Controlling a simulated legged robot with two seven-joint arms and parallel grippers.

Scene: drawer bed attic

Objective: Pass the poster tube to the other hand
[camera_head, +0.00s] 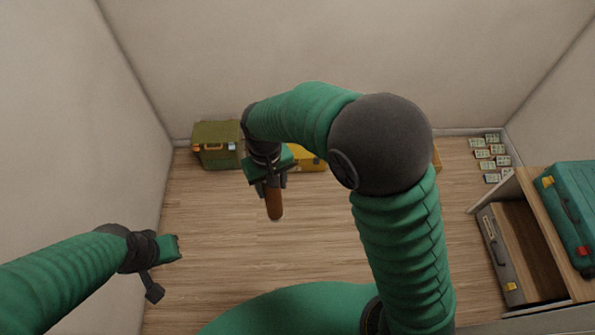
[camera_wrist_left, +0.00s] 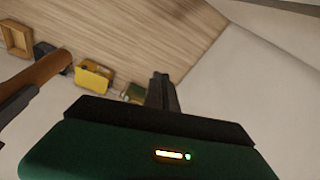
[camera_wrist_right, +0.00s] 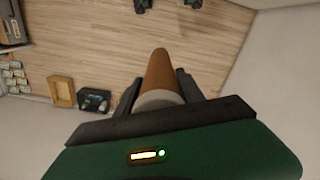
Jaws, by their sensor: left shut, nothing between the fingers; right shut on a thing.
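The poster tube (camera_head: 274,203) is a brown cylinder. In the head view it hangs down from my right gripper (camera_head: 268,182), near the middle of the room. In the right wrist view the tube (camera_wrist_right: 160,75) sits between the two dark fingers, with a pale end close to the palm, and my right gripper (camera_wrist_right: 160,100) is shut on it. My left gripper (camera_head: 155,290) is at the lower left, shut and empty, well apart from the tube. In the left wrist view its fingers (camera_wrist_left: 161,90) are together, and the tube (camera_wrist_left: 42,70) shows at the left edge.
An olive case (camera_head: 217,146) and a yellow case (camera_head: 307,160) stand by the back wall. Several small cards (camera_head: 490,155) lie at the back right. A shelf with an open drawer (camera_head: 525,250) and a teal suitcase (camera_head: 572,215) is at the right. The middle floor is clear.

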